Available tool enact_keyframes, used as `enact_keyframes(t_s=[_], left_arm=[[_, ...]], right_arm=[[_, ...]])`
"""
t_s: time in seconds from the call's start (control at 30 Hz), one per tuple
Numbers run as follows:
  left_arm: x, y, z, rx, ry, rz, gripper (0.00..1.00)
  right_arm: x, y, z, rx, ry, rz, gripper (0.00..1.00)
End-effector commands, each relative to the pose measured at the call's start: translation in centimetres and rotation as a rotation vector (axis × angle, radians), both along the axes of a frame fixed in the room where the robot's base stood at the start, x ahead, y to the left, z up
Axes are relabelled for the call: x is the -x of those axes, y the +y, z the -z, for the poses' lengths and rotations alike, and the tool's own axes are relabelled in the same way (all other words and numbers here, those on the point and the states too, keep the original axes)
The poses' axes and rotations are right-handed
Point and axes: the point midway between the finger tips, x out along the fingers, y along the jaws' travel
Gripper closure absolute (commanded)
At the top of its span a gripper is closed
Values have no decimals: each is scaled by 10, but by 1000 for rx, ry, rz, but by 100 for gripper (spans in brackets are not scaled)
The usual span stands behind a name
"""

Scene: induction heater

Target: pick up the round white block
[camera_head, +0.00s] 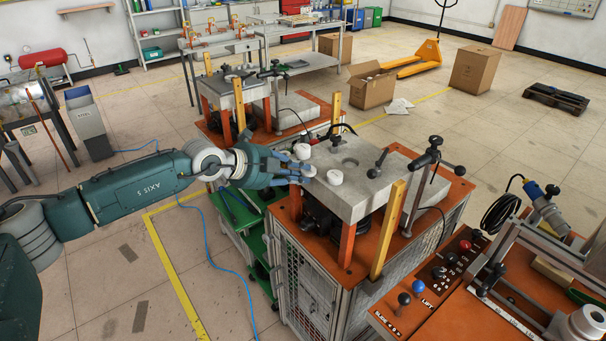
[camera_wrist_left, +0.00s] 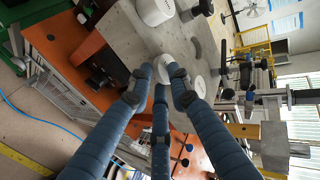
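My left gripper (camera_head: 298,172) reaches in from the left over the left edge of a grey slab (camera_head: 375,200). A round white block (camera_head: 308,169) is at its fingertips. In the left wrist view this white block (camera_wrist_left: 163,68) sits between the tips of the blue fingers (camera_wrist_left: 162,76); I cannot tell whether they grip it. A third white block (camera_head: 335,177) lies right of the fingertips. My right gripper is not in view.
A control panel (camera_head: 430,285) with knobs is at the lower right.

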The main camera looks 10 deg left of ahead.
Motion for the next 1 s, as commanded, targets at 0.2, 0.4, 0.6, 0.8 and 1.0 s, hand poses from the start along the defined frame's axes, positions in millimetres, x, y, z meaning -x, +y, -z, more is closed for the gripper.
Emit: enact_keyframes(t_s=[0.2, 0.4, 0.6, 0.8, 1.0], left_arm=[[0, 0, 0, 0, 0, 0, 100], [0, 0, -9, 1, -1, 0, 100], [0, 0, -27, 1, 1, 0, 100], [1, 0, -25, 0, 0, 1, 100], [14, 13, -34, 0, 1, -3, 100]], right_arm=[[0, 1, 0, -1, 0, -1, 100], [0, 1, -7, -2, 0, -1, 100], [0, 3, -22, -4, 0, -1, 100], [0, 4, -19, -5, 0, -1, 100], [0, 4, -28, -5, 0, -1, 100]])
